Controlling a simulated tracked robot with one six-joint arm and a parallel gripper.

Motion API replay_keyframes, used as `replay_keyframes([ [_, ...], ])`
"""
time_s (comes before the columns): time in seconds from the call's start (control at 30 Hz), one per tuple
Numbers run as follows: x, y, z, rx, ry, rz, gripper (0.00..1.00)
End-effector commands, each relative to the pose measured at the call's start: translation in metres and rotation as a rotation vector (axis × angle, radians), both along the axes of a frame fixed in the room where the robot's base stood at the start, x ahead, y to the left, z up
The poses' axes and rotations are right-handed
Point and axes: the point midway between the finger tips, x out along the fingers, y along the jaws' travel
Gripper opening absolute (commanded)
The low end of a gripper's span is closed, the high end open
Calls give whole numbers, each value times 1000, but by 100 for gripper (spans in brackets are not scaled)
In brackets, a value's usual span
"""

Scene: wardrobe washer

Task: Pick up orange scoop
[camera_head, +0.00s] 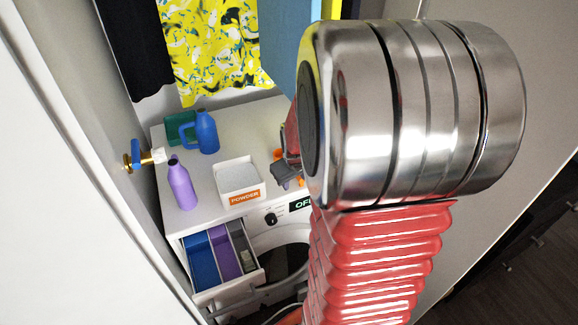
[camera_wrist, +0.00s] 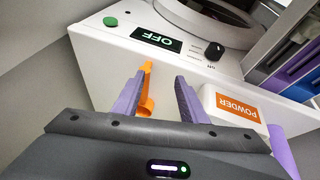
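The orange scoop (camera_wrist: 147,100) shows in the wrist view as a narrow upright orange piece beside the left finger of my gripper (camera_wrist: 163,76). The two purple fingers stand apart, with a gap between the scoop and the right finger. I cannot tell whether the scoop touches the left finger. The scoop's lower part is hidden behind the gripper body. In the head view, my gripper (camera_head: 288,176) is over the right part of the washer top, to the right of the powder box. Small orange patches show around it there, and my arm hides much of that area.
The washer (camera_head: 225,165) carries a white powder box (camera_head: 238,180), a purple bottle (camera_head: 182,184), a blue jug (camera_head: 207,133) and a green item (camera_head: 178,128). Its detergent drawer (camera_head: 215,257) is pulled out. Clothes hang behind.

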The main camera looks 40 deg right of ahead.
Motion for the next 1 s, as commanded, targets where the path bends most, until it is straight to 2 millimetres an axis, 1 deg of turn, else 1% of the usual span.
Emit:
replay_keyframes([
  [0.1,13,-10,0,0,0,-1,39],
  [0.23,23,-18,0,0,-1,-1,39],
  [0.33,28,-21,0,0,-1,-1,39],
  [0.77,31,-24,0,0,0,-1,39],
  [0.87,38,-29,0,1,-1,-2,39],
  [1.0,52,-39,-1,1,0,-2,39],
])
